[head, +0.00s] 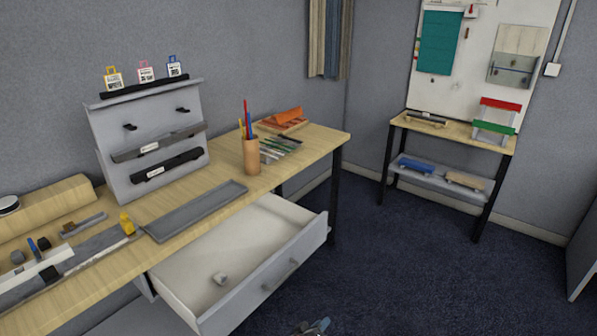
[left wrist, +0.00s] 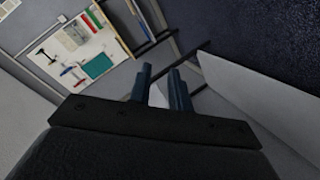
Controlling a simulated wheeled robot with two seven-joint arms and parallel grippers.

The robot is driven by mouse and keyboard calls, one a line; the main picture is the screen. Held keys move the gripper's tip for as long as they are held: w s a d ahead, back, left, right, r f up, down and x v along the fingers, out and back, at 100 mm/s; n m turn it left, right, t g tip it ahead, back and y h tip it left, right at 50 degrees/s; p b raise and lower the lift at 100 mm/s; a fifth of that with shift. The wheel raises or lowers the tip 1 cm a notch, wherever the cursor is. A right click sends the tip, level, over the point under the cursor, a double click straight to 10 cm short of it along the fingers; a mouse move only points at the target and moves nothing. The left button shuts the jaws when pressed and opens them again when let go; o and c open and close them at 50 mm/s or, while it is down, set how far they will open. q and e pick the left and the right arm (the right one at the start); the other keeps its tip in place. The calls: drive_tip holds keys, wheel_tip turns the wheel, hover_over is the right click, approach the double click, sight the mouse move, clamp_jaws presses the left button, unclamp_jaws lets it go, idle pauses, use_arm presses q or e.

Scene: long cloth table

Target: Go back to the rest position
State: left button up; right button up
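My left gripper (head: 314,327) shows only in part at the bottom edge of the head view, over the dark blue carpet and to the right of the open drawer (head: 290,262). In the left wrist view, the two dark fingers of the left gripper (left wrist: 160,72) stand apart with no object at their tips. A pale patch shows low between them; I cannot tell what it is. My right gripper is in neither view.
The drawer juts out below the long wooden table (head: 315,143) and holds a small grey object (head: 220,278). A pencil cup (head: 251,156) and a grey tray (head: 195,211) stand on the table. A small side table (head: 455,131) is across open carpet.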

use_arm(q)
drive_tip(key=s+a+f+m+g+y, duration=0.1)
drive_tip(key=s+a+f+g+y, duration=0.1)
drive_tip(key=s+a+f, duration=0.6)
drive_tip(key=s+a+f+m+g+y, duration=0.2)
drive_tip(key=s+a+f, duration=0.6)
drive_tip(key=s, duration=0.8)
drive_tip(key=s+a+f+m+g+y, duration=0.1)
drive_tip(key=s+a+f+g+y, duration=0.2)
drive_tip(key=s, duration=0.9)
drive_tip(key=a+f+g, duration=0.3)
drive_tip(key=a+f, duration=0.1)
drive_tip(key=f, duration=0.1)
drive_tip(key=shift+s+a+f+m, duration=0.2)
drive_tip(key=shift+s+a+m, duration=0.1)
drive_tip(key=shift+a, duration=0.1)
drive_tip(key=shift+w, duration=0.1)
